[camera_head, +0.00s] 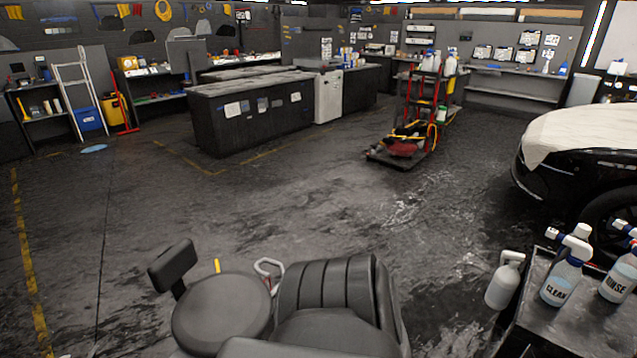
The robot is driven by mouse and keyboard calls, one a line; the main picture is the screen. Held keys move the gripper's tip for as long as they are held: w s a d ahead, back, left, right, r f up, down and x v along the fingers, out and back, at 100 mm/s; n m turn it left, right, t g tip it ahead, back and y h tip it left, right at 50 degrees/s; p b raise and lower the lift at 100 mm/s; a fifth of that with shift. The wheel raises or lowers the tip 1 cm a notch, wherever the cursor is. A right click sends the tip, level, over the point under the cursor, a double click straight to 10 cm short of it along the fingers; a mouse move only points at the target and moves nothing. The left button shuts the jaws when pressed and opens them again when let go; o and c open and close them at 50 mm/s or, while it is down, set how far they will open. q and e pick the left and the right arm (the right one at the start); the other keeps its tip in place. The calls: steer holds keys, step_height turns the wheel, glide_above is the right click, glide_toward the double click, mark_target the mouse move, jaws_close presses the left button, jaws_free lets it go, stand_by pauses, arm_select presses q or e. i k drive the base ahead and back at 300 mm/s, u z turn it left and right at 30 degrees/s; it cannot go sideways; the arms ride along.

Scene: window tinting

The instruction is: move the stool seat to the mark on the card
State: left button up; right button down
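A stool with a round dark grey seat (220,312) stands at the bottom of the head view, left of centre. A small black backrest pad (172,262) rises at its left side. A small yellow upright piece (217,266) shows just behind the seat; I cannot tell what it is. I cannot make out a card with a mark. Neither of my grippers is in view.
A black padded car seat (335,290) stands close at the stool's right. A dark cart (575,325) with spray bottles is at the lower right, near a black car (585,165). A red trolley (405,150) stands farther back. The floor (230,215) beyond the stool is clear.

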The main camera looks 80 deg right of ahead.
mark_target(220, 307)
steer(key=z, duration=2.1)
steer(key=k, duration=0.5)
steer(key=u, duration=0.1)
steer(key=i, duration=0.5)
steer(key=u, duration=0.05)
